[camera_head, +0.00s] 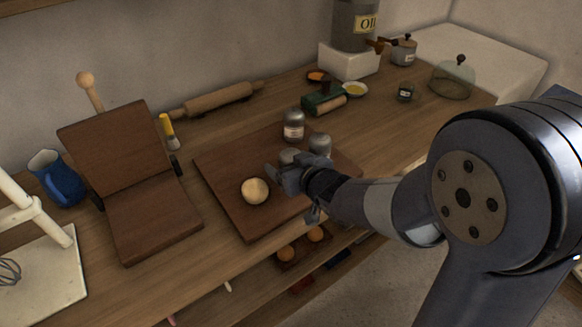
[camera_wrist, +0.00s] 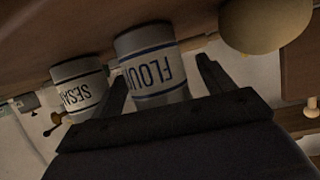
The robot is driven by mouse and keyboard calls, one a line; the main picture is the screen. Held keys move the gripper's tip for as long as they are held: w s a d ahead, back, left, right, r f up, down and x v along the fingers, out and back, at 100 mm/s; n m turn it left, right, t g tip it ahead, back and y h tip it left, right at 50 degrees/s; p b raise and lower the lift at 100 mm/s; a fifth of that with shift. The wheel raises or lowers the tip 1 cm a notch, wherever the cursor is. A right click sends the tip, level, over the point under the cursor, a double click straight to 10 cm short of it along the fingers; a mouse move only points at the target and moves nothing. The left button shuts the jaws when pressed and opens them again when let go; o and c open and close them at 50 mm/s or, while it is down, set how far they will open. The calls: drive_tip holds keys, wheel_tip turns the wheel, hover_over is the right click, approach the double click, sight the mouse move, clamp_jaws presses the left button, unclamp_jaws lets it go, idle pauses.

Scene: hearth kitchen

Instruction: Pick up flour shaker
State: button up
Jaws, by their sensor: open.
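The flour shaker, a white cylinder with dark blue bands and lettering, shows in the wrist view (camera_wrist: 152,72), upside down, between the two fingers of my gripper (camera_wrist: 162,78). The fingers are open and a gap shows beside the shaker on the right. In the head view my gripper (camera_head: 284,174) is low over the dark wooden board (camera_head: 228,188). The grey-lidded shaker just behind it (camera_head: 289,156) seems to be the flour one, partly hidden by the gripper.
A sesame shaker (camera_wrist: 80,88) stands close beside the flour shaker; it seems to be the grey-lidded one (camera_head: 320,143). Another labelled shaker (camera_head: 293,127) stands behind. A round dough ball (camera_head: 255,191) lies on the board, left of my gripper. A rolling pin (camera_head: 219,98) lies at the back.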

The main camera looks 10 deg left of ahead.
drive_tip(key=shift+w+a+f, duration=0.2)
drive_tip(key=shift+w+a, duration=0.15)
drive_tip(key=shift+c, duration=0.4)
drive_tip(key=c, duration=1)
